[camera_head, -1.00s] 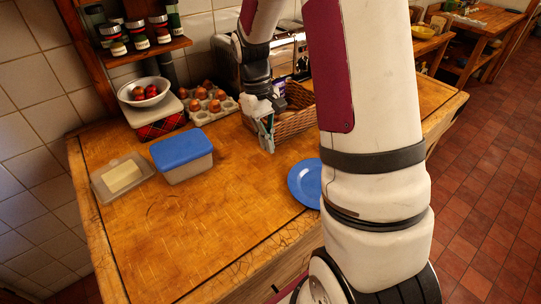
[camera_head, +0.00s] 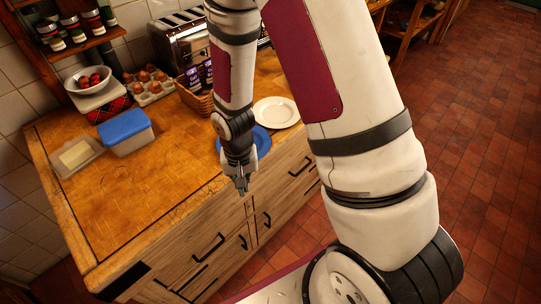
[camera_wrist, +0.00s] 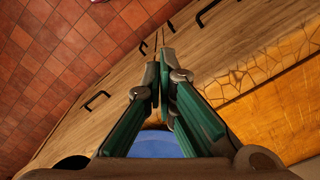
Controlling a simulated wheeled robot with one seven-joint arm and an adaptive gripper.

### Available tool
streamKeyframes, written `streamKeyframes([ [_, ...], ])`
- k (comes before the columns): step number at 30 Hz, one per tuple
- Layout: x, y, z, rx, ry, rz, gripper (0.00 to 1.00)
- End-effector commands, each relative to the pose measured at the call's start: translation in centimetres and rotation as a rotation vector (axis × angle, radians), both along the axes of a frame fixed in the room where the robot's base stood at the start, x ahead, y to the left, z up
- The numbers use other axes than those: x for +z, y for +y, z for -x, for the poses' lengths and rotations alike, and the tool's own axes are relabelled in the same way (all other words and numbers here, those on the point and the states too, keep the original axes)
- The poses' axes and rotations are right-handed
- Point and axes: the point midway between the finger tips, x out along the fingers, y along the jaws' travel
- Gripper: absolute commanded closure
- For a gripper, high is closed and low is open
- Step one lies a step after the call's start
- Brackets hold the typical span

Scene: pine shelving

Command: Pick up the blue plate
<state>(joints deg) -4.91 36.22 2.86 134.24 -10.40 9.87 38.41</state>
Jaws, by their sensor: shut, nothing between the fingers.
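The blue plate (camera_head: 263,141) lies on the wooden counter (camera_head: 150,190) near its front edge, partly hidden behind my arm in the head view. In the wrist view a part of the blue plate (camera_wrist: 155,146) shows low in the picture, between and behind the fingers. My gripper (camera_head: 241,188) points down, in front of the plate as the head camera sees it, by the counter's front edge. In the wrist view its green fingers (camera_wrist: 163,62) are together with nothing between them. The gripper does not hold the plate.
A white plate (camera_head: 276,112) lies just behind the blue one. A wicker basket (camera_head: 196,97), a toaster (camera_head: 183,45), an egg tray (camera_head: 150,88) and a blue-lidded box (camera_head: 126,132) stand farther back or left. Drawers (camera_head: 200,262) are below the counter edge. The counter's front left is clear.

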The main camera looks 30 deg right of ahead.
Motion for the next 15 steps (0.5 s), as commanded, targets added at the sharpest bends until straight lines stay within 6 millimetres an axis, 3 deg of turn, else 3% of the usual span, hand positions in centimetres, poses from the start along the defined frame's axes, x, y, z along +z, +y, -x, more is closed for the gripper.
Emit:
streamKeyframes([
  [5,-0.1,-0.3,-1.3,-0.007,-0.006,-0.003,1.00],
  [15,-0.1,-2.7,-7.3,-0.009,-0.005,-0.002,1.00],
])
